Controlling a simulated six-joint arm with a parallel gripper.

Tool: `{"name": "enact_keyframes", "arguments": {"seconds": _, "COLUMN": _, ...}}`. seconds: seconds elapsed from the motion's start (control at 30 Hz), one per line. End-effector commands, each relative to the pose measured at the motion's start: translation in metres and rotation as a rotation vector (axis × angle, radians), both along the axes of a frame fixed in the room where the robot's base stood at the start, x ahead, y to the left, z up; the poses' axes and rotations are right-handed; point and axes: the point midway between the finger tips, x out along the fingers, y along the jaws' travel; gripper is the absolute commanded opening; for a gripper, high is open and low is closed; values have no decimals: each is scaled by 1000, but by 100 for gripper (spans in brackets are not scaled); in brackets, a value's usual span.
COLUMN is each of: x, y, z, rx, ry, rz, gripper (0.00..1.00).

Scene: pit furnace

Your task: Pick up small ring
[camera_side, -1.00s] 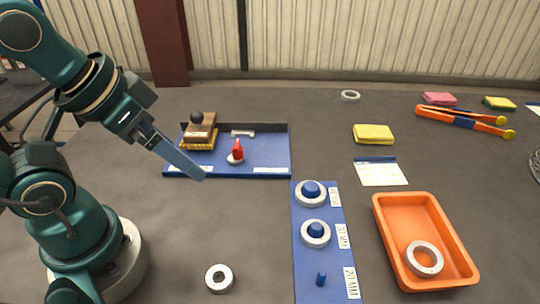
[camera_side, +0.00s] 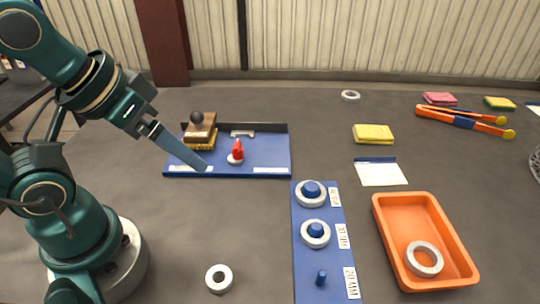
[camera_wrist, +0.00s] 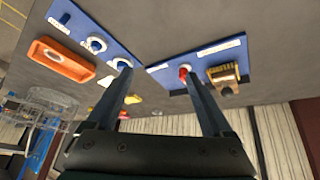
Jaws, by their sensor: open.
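A small pale ring (camera_side: 219,279) lies flat on the grey table at the front, right of my base. Its dark centre hole shows. My gripper (camera_side: 204,169) is well above and behind this ring in the side view, with nothing held. In the wrist view my gripper (camera_wrist: 157,72) has its two fingers spread apart and empty. I cannot make out the small ring in the wrist view. Another pale ring (camera_side: 350,95) lies at the back of the table, and a larger one (camera_side: 424,259) lies in the orange tray (camera_side: 386,228).
A blue peg board (camera_side: 307,262) has rings around two pegs; its 20 MM peg (camera_side: 321,278) is bare. A blue station (camera_side: 270,155) holds a brush and a red item. Sponges (camera_side: 373,134) and orange tongs (camera_side: 462,119) lie at right. The table around the small ring is clear.

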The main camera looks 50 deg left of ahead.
Motion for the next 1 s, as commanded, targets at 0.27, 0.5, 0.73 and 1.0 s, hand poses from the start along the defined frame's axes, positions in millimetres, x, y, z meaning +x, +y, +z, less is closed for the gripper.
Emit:
{"name": "enact_keyframes", "arguments": {"seconds": 0.27, "x": 17, "y": -23, "z": -11, "rx": -183, "ry": 90, "rz": 248, "gripper": 85}}
{"name": "enact_keyframes", "arguments": {"seconds": 0.5, "x": 14, "y": -68, "z": -49, "rx": -232, "ry": 289, "rz": 358, "gripper": 85}}
{"name": "enact_keyframes", "arguments": {"seconds": 0.73, "x": -12, "y": -101, "z": -91, "rx": -136, "ry": 451, "rz": 324, "gripper": 85}}
{"name": "enact_keyframes", "arguments": {"seconds": 1.0, "x": -31, "y": -109, "z": -111, "rx": -62, "ry": 512, "rz": 252, "gripper": 85}}
